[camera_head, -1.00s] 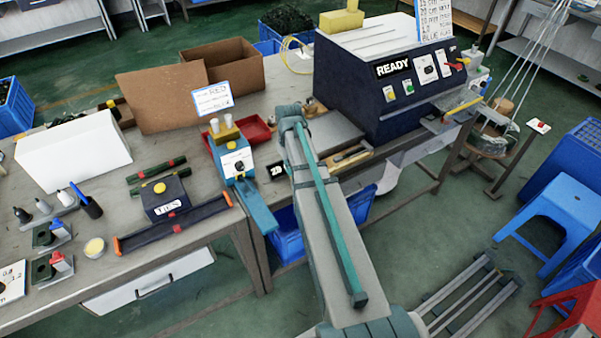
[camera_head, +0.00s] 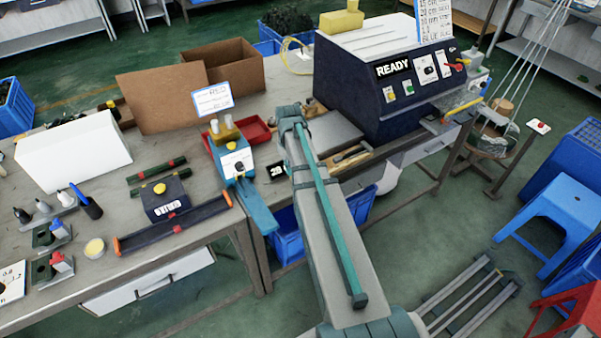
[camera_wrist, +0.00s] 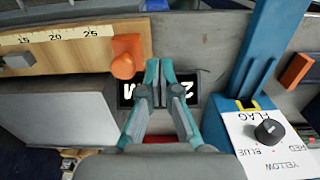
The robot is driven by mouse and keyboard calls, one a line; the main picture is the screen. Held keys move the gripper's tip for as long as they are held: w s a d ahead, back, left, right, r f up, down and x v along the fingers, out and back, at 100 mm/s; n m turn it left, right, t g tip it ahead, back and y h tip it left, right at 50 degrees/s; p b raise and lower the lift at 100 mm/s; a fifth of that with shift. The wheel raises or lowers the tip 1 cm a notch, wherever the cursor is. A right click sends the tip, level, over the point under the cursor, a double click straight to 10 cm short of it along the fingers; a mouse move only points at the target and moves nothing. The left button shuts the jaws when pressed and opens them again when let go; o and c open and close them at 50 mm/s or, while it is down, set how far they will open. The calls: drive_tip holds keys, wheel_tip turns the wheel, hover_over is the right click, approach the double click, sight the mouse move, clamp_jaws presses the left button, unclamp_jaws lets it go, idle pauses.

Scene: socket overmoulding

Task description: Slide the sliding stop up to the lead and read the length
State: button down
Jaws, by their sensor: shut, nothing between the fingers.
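My gripper (camera_wrist: 160,68) is shut and empty, its teal fingers side by side over a dark label plate (camera_wrist: 184,92) and partly hiding it. A wooden board with a measuring scale (camera_wrist: 58,37) lies at upper left in the wrist view, marked 15, 20 and 25. An orange block (camera_wrist: 127,55) stands at the scale's right end, just left of my fingertips. A grey block (camera_wrist: 17,61) sits at the board's left edge. I cannot tell which block is the sliding stop. No lead can be made out on the board. In the head view my arm hides the gripper.
A blue device with a dial (camera_wrist: 268,130) stands close right of my gripper; it also shows in the head view (camera_head: 236,160). A grey box-like surface (camera_wrist: 60,107) lies left. The dark READY machine (camera_head: 385,85) stands beyond my arm. A red tray (camera_head: 255,131) sits behind the blue device.

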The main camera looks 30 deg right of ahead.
drive_tip(key=shift+f+b, duration=0.7)
drive_tip(key=shift+f, duration=0.9)
drive_tip(key=shift+d, duration=0.25)
drive_tip(key=shift+w+d+p, duration=0.15)
drive_tip(key=shift+d+p, duration=0.45)
drive_tip(key=shift+d, duration=6.3)
drive_tip(key=shift+a, duration=0.2)
drive_tip(key=shift+a, duration=0.45)
